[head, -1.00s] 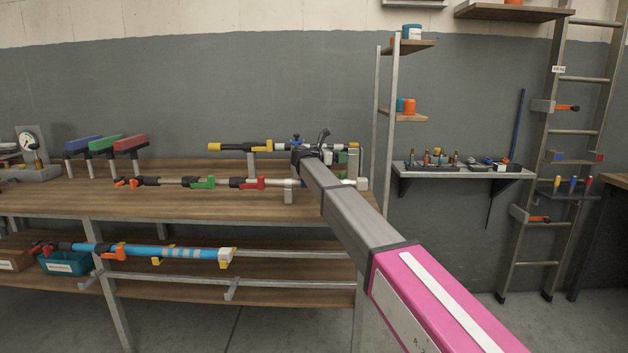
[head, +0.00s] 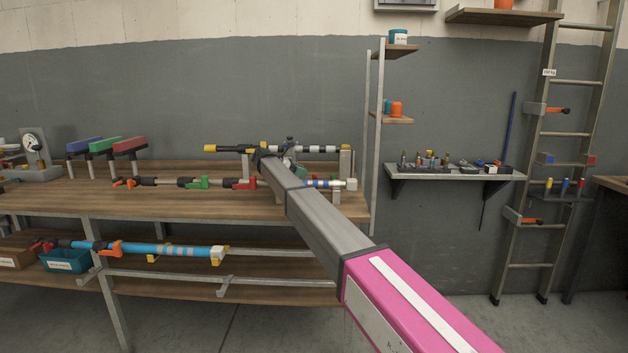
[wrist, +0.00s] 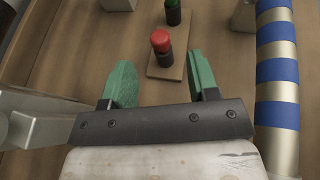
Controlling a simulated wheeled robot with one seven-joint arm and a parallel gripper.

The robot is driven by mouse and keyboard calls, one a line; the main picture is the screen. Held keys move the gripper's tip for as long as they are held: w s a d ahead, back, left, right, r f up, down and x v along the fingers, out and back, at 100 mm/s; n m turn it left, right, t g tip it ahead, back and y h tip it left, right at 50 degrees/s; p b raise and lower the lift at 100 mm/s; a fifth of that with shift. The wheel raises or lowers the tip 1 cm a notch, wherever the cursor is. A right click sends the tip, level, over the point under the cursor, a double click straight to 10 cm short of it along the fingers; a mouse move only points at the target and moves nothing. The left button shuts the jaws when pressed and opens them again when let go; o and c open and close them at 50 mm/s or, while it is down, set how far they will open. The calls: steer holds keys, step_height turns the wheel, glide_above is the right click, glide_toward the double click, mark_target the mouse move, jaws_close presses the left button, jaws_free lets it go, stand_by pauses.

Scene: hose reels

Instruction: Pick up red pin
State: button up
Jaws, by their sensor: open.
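The red pin (wrist: 160,43) shows in the wrist view with a round red cap on a dark body. It stands upright on a small wooden block (wrist: 176,70). A green-topped pin (wrist: 173,14) stands behind it on the same block. My gripper (wrist: 160,74) has green fingers spread apart, with nothing between them. The red pin is just ahead of the gap between the fingertips, roughly centred. In the head view my arm reaches over the workbench (head: 60,200), and the red pin cannot be made out.
A silver pole with blue bands (wrist: 277,70) lies close to the right of my gripper. Grey metal pieces (wrist: 243,16) stand near the block. In the head view, hose wands (head: 230,148) lie in holders along the bench. A small wall shelf (head: 450,173) is at right.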

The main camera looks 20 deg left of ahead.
steer(key=x, duration=0.5)
steer(key=shift+d+r, duration=0.1)
steer(key=c, duration=1)
steer(key=shift+r, duration=0.15)
